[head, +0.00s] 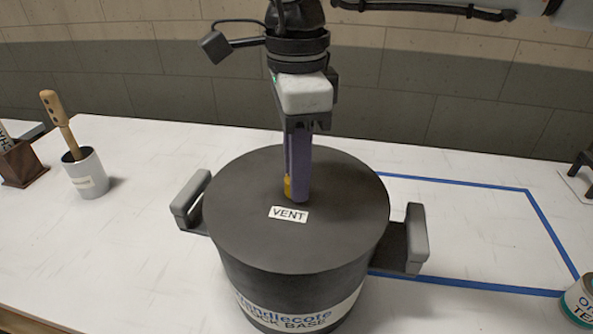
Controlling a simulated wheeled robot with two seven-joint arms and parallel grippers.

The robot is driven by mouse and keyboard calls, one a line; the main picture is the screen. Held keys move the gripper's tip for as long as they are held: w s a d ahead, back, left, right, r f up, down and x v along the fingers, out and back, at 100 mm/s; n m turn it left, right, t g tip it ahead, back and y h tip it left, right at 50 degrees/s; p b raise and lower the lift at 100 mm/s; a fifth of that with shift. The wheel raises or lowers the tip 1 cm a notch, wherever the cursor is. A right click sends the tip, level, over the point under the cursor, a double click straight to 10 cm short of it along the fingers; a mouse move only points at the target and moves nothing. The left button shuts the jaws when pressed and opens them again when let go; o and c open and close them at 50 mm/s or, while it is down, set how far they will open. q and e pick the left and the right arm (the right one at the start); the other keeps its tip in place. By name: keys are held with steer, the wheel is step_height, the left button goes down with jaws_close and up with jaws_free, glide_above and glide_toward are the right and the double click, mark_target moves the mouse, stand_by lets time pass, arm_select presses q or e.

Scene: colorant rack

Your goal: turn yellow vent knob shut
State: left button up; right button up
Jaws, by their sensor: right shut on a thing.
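A large dark pot (250,225) with a flat lid and two side handles stands on the white table. A "VENT" label (289,214) lies on the lid. The yellow vent knob (287,187) shows as a small yellow patch just behind the label, mostly hidden by my gripper. My right gripper (298,195) points straight down over the lid, its purple fingers shut on the knob. Which way the knob is turned cannot be seen. My left gripper is not in view.
A metal cup (88,178) with a wooden-handled tool (61,122) and a brown wooden block (22,164) stand at the left. Blue tape (545,225) outlines an area right of the pot. A small can (580,301) stands at the right edge.

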steer(key=m+b, duration=0.1)
steer(key=m, duration=0.2)
steer(key=shift+m, duration=0.4)
steer(key=m, duration=0.3)
steer(key=shift+m+b, duration=0.3)
steer(key=shift+b, duration=0.1)
steer(key=m+b, duration=0.1)
steer(key=m, duration=0.5)
steer(key=shift+m, duration=0.4)
steer(key=o, duration=1)
steer(key=shift+o, duration=0.2)
steer(key=shift+r, duration=0.1)
step_height(320, 180, up, 10)
steer(key=shift+r, duration=0.1)
